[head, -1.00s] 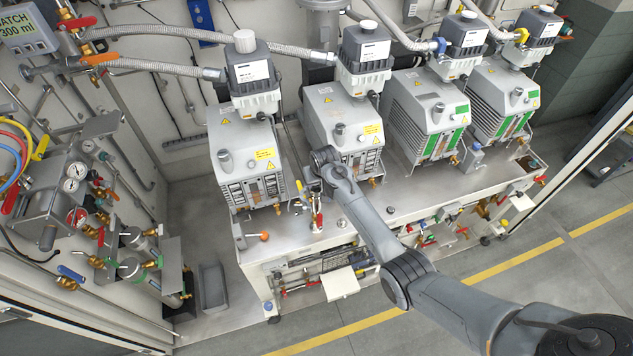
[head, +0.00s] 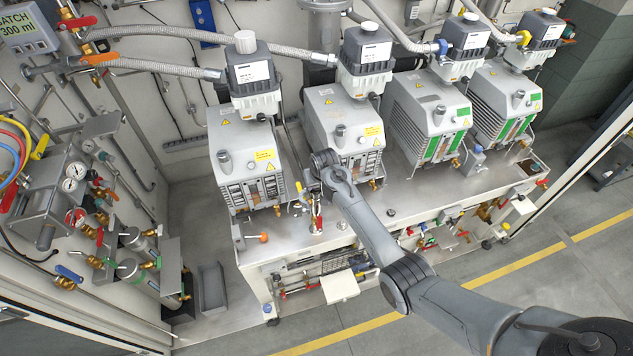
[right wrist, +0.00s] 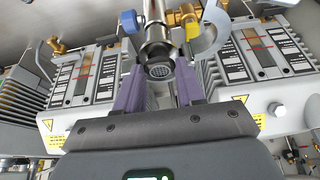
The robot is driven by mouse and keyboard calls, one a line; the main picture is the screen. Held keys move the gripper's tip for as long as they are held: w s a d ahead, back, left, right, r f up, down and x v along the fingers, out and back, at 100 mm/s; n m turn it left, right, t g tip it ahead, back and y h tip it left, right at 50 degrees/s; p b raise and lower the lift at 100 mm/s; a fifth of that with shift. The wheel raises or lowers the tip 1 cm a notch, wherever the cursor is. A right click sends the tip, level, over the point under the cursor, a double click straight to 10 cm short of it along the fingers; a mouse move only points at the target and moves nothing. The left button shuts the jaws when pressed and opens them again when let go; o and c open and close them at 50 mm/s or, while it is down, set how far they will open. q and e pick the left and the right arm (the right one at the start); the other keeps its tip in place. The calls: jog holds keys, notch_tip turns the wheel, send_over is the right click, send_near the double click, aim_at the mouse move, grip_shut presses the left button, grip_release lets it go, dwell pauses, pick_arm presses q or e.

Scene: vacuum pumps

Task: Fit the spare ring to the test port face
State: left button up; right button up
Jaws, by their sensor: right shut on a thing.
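In the right wrist view my right gripper (right wrist: 159,84) has two purple fingers, one on each side of a small dark round ring with a mesh centre (right wrist: 159,71). It is shut on this ring, which I take to be the spare ring. The ring lines up with the lower end of a shiny vertical pipe (right wrist: 155,33), apparently the test port. I cannot tell whether ring and port face touch. An open grey clamp (right wrist: 211,32) hangs right of the pipe. My left gripper is not in view.
Pumps stand along the bench, including the leftmost pump (head: 247,163). A red-handled valve (head: 316,222) stands close to my wrist. In the right wrist view a blue knob (right wrist: 130,22) and a brass fitting (right wrist: 182,15) crowd the pipe. A grey bin (head: 212,287) stands on the floor.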

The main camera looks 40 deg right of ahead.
jog(key=shift+f, duration=0.4)
jog(key=shift+r, duration=0.1)
jog(key=o, duration=1.1)
jog(key=shift+s+a+r+p, duration=0.1)
jog(key=shift+s+r+p, duration=0.05)
jog(key=shift+r+p, duration=0.2)
jog(key=v, duration=1)
